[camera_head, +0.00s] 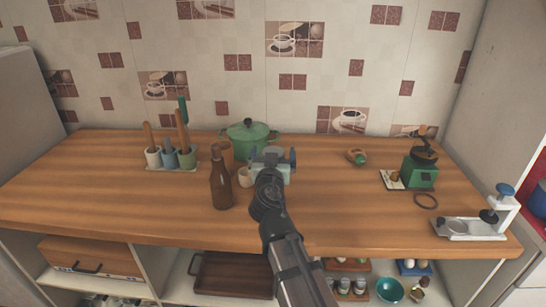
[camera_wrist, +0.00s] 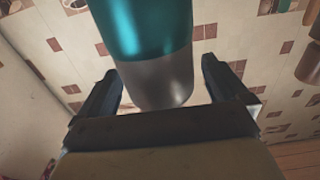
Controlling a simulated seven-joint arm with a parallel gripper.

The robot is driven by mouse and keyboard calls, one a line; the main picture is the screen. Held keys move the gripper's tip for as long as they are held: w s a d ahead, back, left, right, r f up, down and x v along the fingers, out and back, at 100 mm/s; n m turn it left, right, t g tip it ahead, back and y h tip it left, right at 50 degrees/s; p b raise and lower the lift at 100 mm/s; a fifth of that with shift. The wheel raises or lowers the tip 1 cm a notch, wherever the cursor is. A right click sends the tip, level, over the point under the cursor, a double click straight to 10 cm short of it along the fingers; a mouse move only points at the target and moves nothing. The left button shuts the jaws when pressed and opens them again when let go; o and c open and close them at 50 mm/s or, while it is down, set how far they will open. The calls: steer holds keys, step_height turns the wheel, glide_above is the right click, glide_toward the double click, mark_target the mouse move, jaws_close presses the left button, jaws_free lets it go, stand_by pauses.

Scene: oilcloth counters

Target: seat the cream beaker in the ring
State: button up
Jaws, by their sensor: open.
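A dark ring (camera_head: 425,201) lies flat on the counter at the right. My gripper is open, near the middle of the counter in front of the green pot. In the wrist view a teal and grey cylinder (camera_wrist: 150,50) shows between the open fingers (camera_wrist: 160,90); I cannot tell what it is or whether the fingers touch it.
A brown bottle (camera_head: 221,182) stands left of my gripper, and a green pot (camera_head: 247,140) behind. A rack (camera_head: 172,167) holds several cups with tools at the left. A green grinder (camera_head: 420,172) and a white press stand (camera_head: 470,229) are at the right. The right-centre counter is mostly clear.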

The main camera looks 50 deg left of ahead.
mark_target(273, 147)
steer(key=shift+x, duration=1)
steer(key=shift+c, duration=0.3)
steer(key=c, duration=1)
steer(key=shift+r, duration=0.15)
step_height(273, 147, up, 10)
steer(key=shift+f, duration=0.15)
